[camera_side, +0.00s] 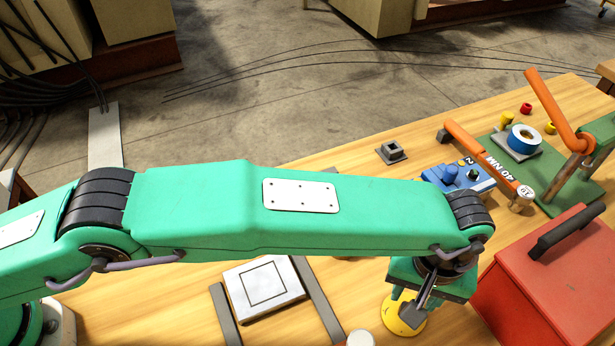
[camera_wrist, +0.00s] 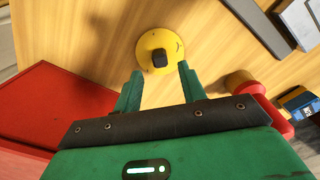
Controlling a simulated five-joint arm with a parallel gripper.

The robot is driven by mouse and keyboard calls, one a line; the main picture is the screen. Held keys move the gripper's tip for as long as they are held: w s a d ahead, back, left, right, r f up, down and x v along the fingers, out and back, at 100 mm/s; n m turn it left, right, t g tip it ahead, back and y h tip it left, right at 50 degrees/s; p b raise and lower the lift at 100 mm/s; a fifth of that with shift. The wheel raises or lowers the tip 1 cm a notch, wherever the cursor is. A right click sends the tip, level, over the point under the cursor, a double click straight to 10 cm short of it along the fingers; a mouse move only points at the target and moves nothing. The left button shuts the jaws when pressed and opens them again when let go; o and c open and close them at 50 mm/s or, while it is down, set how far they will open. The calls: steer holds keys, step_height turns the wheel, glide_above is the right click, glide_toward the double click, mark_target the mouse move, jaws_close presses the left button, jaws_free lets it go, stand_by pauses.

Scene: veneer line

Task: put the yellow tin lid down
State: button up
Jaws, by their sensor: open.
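The yellow tin lid (camera_side: 403,317) is round and lies on the wooden table below my gripper in the side view. In the wrist view the lid (camera_wrist: 144,57) shows a black knob (camera_wrist: 158,58) at its middle. My gripper (camera_wrist: 158,75) is open, and its two green fingers are apart on either side of the lid's near part. Whether the fingers touch the lid cannot be told. In the side view my gripper (camera_side: 408,300) points down at the lid and hides part of it.
A red toolbox (camera_side: 535,290) stands close to the right of my gripper. A white plate with a square outline (camera_side: 264,288) lies between dark grey bars to the left. Behind are a blue block (camera_side: 458,178), an orange-handled tool (camera_side: 480,150) and a green board (camera_side: 500,160).

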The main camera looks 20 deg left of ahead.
mark_target(406, 303)
step_height(406, 303, up, 8)
steer(key=shift+f, duration=0.2)
steer(key=shift+w+a+r, duration=0.1)
stand_by(0.6)
steer(key=w+a+r, duration=0.9)
steer(key=a+r, duration=0.1)
steer(key=a, duration=0.3)
steer(key=w+a+r+t+h, duration=0.1)
steer(key=a+r, duration=0.2)
steer(key=a, duration=0.6)
steer(key=w+a+r+t, duration=0.1)
steer(key=a+r, duration=0.3)
steer(key=a, duration=0.4)
steer(key=s+a+t, duration=0.1)
steer(key=s+a, duration=0.3)
steer(key=a, duration=0.5)
steer(key=s+a+t, duration=0.1)
steer(key=s+a, duration=0.3)
steer(key=a, duration=0.5)
steer(key=s+a+f, duration=0.3)
steer(key=s+a, duration=0.2)
steer(key=s+a+f+t+y, duration=0.1)
steer(key=s+a+f, duration=0.2)
steer(key=s+a, duration=0.1)
steer(key=shift+s+a+t, duration=0.3)
steer(key=shift+s+a, duration=0.1)
steer(key=shift+s, duration=0.35)
